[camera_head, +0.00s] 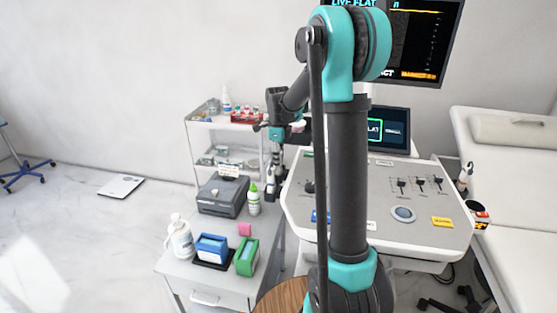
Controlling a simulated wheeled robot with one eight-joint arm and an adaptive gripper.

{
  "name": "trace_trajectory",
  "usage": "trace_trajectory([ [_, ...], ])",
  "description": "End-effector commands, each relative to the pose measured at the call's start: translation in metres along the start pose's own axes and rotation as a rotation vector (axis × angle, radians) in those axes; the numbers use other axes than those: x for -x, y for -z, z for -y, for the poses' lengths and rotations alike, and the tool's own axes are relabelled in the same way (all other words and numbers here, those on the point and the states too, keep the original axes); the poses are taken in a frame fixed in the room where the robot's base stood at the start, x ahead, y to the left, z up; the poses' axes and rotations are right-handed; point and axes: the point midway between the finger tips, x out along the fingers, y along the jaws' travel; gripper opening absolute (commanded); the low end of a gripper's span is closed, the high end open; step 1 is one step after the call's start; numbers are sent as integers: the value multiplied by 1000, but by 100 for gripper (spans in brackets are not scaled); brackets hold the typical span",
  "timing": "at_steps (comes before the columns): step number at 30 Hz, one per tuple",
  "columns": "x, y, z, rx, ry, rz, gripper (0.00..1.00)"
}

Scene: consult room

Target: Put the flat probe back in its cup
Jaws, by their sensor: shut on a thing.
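My gripper (275,152) is in the middle of the view, at the left edge of the ultrasound console (432,228), and points down. It is small and partly dark against the trolley behind it. It is shut on what looks like the flat probe (271,178), a slim pale and dark piece just below it. Whether this piece is in a cup or apart from one cannot be told. Another probe (464,176) stands upright at the console's right side. My arm covers part of the console and its left cup area.
A side cabinet (192,282) holds a grey box (222,196), a green-capped bottle (254,203), a pump bottle (181,240), and blue (212,248) and green (247,257) boxes. A white trolley (200,138) stands behind. An exam couch (515,165) is at right. Floor at left is mostly clear.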

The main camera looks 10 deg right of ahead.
Motion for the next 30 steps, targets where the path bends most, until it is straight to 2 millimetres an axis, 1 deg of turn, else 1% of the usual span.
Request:
trace_trajectory([
  [4, 0, 0, 0, 0, 0, 0, 11],
  [5, 0, 0, 0, 0, 0, 0, 36],
  [10, 0, 0, 0, 0, 0, 0, 57],
  [11, 0, 0, 0, 0, 0, 0, 59],
  [18, 0, 0, 0, 0, 0, 0, 59],
  [22, 6, 0, 0, 0, 0, 0, 59],
  [26, 24, 0, 0, 0, 0, 0, 59],
  [30, 53, 0, 0, 0, 0, 0, 59],
])
